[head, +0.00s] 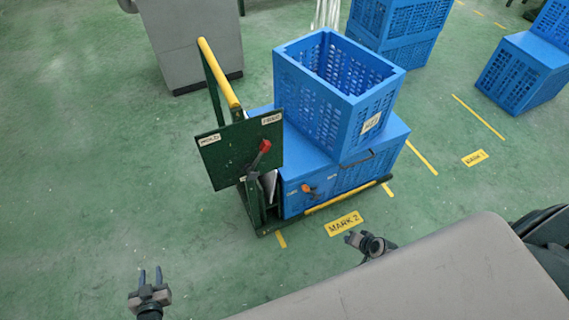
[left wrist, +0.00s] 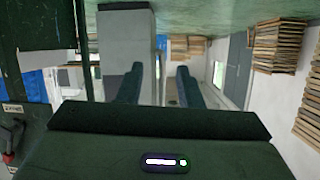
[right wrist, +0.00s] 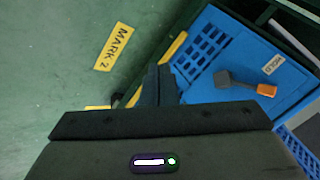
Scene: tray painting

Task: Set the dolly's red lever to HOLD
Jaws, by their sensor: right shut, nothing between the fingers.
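The dolly's green panel (head: 225,155) carries a HOLD label (head: 210,140) at its left and a FREE label (head: 271,119) at its upper right. The red lever (head: 265,146) on its front points up and right, towards FREE. In the left wrist view the red lever (left wrist: 8,157) shows at the left edge, partly cut off. My left gripper (head: 150,275) is open and empty, below and left of the panel, apart from it. My right gripper (head: 350,238) is shut and empty, near the dolly's front right side; its fingers touch each other in the right wrist view (right wrist: 158,85).
The dolly bears a blue box with an orange lever (head: 309,190), also in the right wrist view (right wrist: 266,90), and a blue crate (head: 330,105) on top. A yellow MARK 2 label (head: 343,223) lies on the floor. A grey cabinet (head: 190,40) stands behind. Floor left of the dolly is clear.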

